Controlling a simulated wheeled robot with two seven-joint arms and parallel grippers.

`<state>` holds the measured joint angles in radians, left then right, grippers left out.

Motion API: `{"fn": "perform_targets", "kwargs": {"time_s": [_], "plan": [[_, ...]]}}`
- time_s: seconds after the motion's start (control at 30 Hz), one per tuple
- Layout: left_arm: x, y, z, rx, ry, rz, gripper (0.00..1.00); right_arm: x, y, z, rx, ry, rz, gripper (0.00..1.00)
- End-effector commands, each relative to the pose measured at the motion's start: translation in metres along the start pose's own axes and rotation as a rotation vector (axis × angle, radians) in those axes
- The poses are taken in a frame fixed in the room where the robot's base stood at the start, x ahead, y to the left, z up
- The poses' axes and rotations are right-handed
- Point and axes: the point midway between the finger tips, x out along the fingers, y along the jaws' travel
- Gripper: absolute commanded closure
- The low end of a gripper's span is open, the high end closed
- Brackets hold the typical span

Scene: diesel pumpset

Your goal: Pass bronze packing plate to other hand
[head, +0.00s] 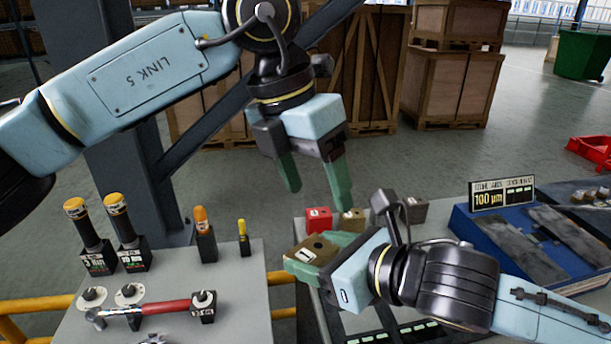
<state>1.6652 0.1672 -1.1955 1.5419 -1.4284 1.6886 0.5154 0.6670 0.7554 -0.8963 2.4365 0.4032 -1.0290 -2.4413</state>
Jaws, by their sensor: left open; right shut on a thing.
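The bronze packing plate (318,244) is a small brown-bronze piece with a dark hole in its top and a pale label on its near side. My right gripper (314,256) is shut on it, with green fingers on either side, above the edge of the right-hand table. My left gripper (314,184) is open and empty, with its green fingers pointing down. It hangs above the plate in the picture, apart from it. The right gripper's fingers hide part of the plate.
A red block (318,218) and a tan block (353,219) sit behind the plate. A blue tray (470,229) with grey plates lies to the right. A dark post (120,165) stands behind.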

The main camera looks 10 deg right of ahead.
Motion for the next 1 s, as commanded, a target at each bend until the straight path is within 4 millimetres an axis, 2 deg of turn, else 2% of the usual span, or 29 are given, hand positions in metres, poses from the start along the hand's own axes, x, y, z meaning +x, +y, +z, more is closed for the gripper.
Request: {"fn": "perform_targets", "kwargs": {"time_s": [0.1, 0.27, 0.37, 0.8, 1.0], "plan": [[-0.006, 0.0, -0.006, -0.002, 0.044, 0.126, 0.29, 0.0, 0.0, 0.002, -0.002, -0.006, 0.0, 0.8], [-0.004, 0.002, -0.009, -0.009, 0.064, 0.186, 0.29, 0.0, 0.0, 0.002, -0.002, -0.006, 0.0, 0.8], [0.008, 0.005, -0.01, -0.011, 0.067, 0.187, 0.29, 0.0, 0.0, 0.002, -0.002, -0.006, 0.0, 0.8], [0.086, 0.018, -0.015, -0.009, 0.064, 0.181, 0.29, 0.0, 0.0, 0.002, -0.001, -0.006, 0.0, 0.8], [0.105, 0.022, -0.016, -0.009, 0.063, 0.182, 0.29, -0.001, 0.0, 0.002, -0.002, -0.006, 0.0, 0.8]]}}
